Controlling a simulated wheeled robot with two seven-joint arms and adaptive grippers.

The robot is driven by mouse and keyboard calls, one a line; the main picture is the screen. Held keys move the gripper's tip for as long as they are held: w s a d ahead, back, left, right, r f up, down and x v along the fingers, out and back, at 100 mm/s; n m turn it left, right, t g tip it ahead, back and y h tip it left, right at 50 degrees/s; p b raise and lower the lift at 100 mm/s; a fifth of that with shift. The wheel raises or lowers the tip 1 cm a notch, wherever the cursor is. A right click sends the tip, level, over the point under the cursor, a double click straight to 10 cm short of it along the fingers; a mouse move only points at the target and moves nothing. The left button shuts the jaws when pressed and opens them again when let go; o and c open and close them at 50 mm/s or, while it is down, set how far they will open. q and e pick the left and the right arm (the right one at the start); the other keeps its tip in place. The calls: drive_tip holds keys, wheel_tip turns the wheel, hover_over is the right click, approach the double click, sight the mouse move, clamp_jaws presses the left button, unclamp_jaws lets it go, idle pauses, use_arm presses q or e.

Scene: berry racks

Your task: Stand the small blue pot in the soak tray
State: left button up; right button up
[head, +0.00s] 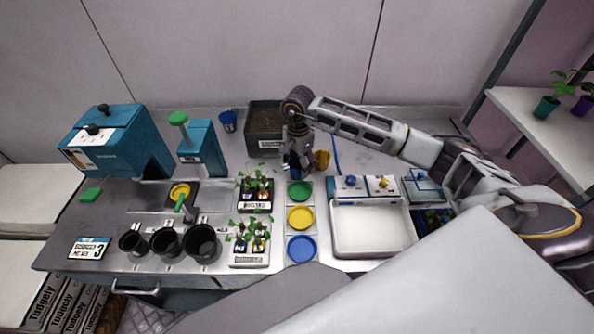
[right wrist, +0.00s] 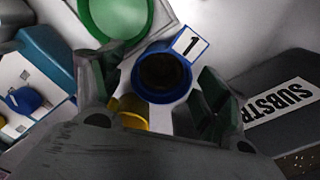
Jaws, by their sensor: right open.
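In the right wrist view a small blue pot (right wrist: 163,96) with a white tag marked 1 stands between the fingers of my right gripper (right wrist: 158,78). The gripper is open, with a finger on either side of the pot; I cannot tell whether either touches it. In the head view the right gripper (head: 298,165) points down behind the green disc and mostly hides this pot. The white shallow tray (head: 370,229), apparently the soak tray, is empty and lies to the right and nearer. My left gripper is not in view.
A yellow pot (head: 321,159) is close beside the right gripper. A substrate bin (head: 265,127) stands behind it to the left. Green (head: 300,191), yellow (head: 300,217) and blue (head: 301,249) discs line the tray's left side. Another blue pot (head: 228,121) stands further left.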

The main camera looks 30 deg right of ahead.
drive_tip(key=shift+c, duration=0.2)
drive_tip(key=c, duration=1.1)
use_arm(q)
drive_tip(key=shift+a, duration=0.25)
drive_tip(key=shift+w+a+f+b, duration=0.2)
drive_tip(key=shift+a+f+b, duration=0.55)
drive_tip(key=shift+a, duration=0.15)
use_arm(e)
wheel_tip(320, 180, up, 10)
drive_tip(key=shift+f, duration=0.1)
